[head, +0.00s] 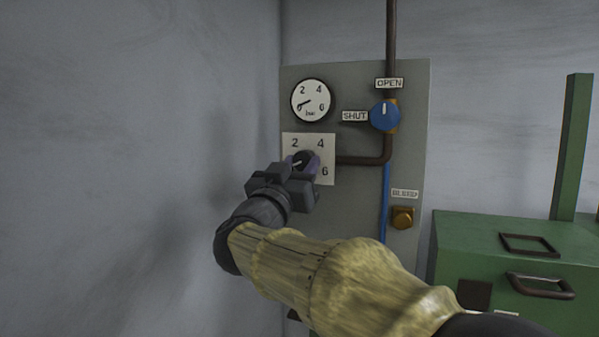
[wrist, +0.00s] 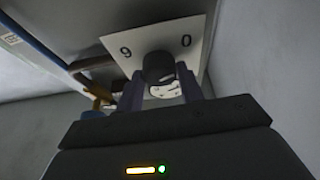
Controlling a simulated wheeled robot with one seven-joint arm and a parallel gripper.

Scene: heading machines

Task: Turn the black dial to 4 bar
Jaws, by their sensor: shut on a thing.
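The black dial (head: 305,156) sits on a white plate (head: 323,144) whose numbers 2, 4 and 6 show in the head view. My gripper (head: 302,163) is shut on the dial, its purple fingers on either side of it. In the wrist view the dial (wrist: 158,67) is between the fingers, with a white mark on its near part. A 0 and an upside-down 6 show on the plate there. The dial's exact setting is hard to tell. The round gauge (head: 311,100) above has its needle pointing to the lower left, near the bottom of its scale.
A blue valve knob (head: 384,116) stands right of the gauge, its white mark towards the OPEN label (head: 389,83). A brass bleed knob (head: 402,218) is lower right. A green machine (head: 510,245) stands at the right, and a grey wall is close on the left.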

